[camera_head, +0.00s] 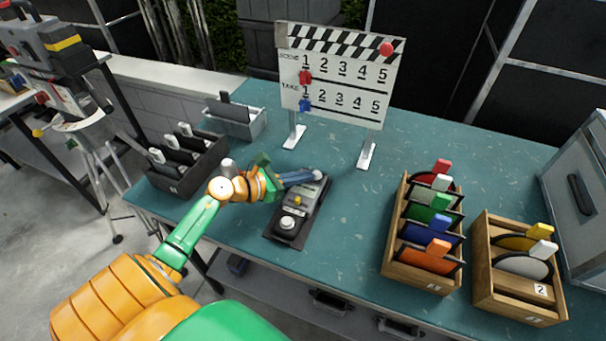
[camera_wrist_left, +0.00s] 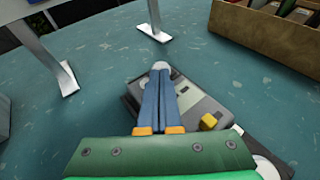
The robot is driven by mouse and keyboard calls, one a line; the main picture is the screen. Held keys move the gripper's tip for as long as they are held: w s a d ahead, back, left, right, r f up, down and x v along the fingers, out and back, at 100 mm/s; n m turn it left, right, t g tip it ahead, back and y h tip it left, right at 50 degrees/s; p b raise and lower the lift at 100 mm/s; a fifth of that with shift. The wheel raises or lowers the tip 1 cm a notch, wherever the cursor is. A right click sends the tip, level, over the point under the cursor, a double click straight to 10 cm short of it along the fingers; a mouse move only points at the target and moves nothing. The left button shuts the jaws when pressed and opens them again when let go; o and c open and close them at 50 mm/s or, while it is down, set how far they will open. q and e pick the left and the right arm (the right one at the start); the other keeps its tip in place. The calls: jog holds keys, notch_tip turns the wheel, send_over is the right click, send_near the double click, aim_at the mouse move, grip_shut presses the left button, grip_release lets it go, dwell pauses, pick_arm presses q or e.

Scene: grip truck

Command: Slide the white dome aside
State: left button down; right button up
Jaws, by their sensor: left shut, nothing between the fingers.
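A dark box-like device (camera_head: 306,208) lies on the table and carries small controls. A small pale dome (camera_head: 318,174) sits at its far end; in the left wrist view the dome (camera_wrist_left: 160,66) shows just beyond my fingertips. A larger white round knob (camera_head: 288,222) sits at the device's near end. My left gripper (camera_head: 311,177) is shut and empty, its blue fingers together over the device's far end. In the left wrist view the fingertips (camera_wrist_left: 160,74) overlap the dome's edge; I cannot tell whether they touch it. My right gripper is not in view.
A clapperboard (camera_head: 340,75) stands behind on two metal feet. A dark rack (camera_head: 180,165) and grey bin (camera_head: 236,118) are at the left.

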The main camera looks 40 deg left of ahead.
pick_arm(q)
jog(key=shift+w+d, duration=0.1)
jog(key=shift+w+d, duration=0.15)
jog(key=shift+d, duration=0.4)
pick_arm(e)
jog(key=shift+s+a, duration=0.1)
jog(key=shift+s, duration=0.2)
